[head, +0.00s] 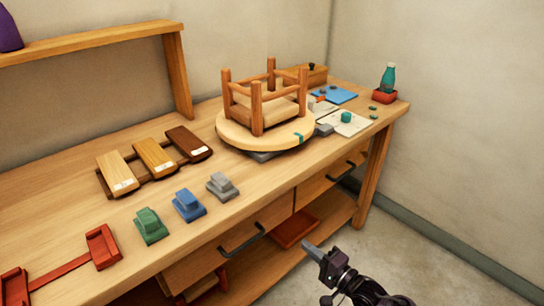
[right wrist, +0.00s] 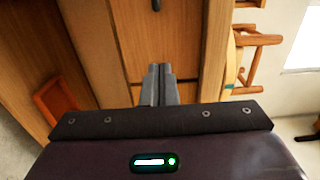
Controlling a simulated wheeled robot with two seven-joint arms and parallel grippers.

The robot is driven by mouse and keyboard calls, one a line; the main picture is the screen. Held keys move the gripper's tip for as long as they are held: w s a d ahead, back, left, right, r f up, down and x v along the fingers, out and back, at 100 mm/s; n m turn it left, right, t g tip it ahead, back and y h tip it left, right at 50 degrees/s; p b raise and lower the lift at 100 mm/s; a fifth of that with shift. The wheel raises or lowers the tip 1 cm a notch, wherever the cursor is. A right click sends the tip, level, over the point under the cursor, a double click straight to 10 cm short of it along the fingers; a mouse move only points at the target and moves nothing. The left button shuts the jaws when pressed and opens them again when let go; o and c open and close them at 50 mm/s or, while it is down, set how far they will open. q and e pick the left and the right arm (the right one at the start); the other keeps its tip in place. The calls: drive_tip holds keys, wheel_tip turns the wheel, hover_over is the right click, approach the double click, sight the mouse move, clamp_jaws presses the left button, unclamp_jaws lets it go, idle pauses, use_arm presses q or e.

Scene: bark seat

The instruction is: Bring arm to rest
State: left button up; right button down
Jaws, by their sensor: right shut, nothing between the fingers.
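My right gripper (head: 310,249) is at the lower middle of the head view, in front of the workbench (head: 70,193) and apart from it. In the right wrist view its two grey fingers (right wrist: 159,84) are together with nothing between them. The bench's wooden drawer fronts show beyond the fingers there. My left gripper is in neither view.
An upturned stool (head: 230,128) stands on the bench. Green (head: 150,226), blue (head: 188,206) and grey (head: 222,187) blocks lie near the front edge, wood samples (head: 155,155) behind. Drawer handles (head: 241,240) protrude. A red tray (head: 295,229) sits on the lower shelf. Floor at right is clear.

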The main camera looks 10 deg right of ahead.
drive_tip(key=s+d+f+n+g+h+p, duration=0.1)
drive_tip(key=s+f+n+g+h, duration=0.1)
drive_tip(key=s+f, duration=0.55)
drive_tip(key=s+f+n+g+h+p, duration=0.15)
drive_tip(key=s+f, duration=0.25)
drive_tip(key=f, duration=0.7)
drive_tip(key=s+d+f+n+g+h, duration=0.1)
drive_tip(key=s+f+n+g+h, duration=0.15)
drive_tip(key=s+f, duration=0.45)
drive_tip(key=s+d+f+n+g+h, duration=0.1)
drive_tip(key=s+f, duration=0.3)
drive_tip(key=s, duration=0.4)
drive_tip(key=s+d+f+n+g+h+p, duration=0.1)
drive_tip(key=s+d+f+n+g+h, duration=0.1)
drive_tip(key=s, duration=0.7)
drive_tip(key=s+d+f+n+g+h+p, duration=0.1)
drive_tip(key=s+f+n+g, duration=0.3)
drive_tip(key=s, duration=0.5)
wheel_tip(320, 180, down, 3)
drive_tip(key=shift+s+d+r+g+h, duration=0.15)
drive_tip(key=shift+d+g+h, duration=0.15)
drive_tip(key=shift+d, duration=0.55)
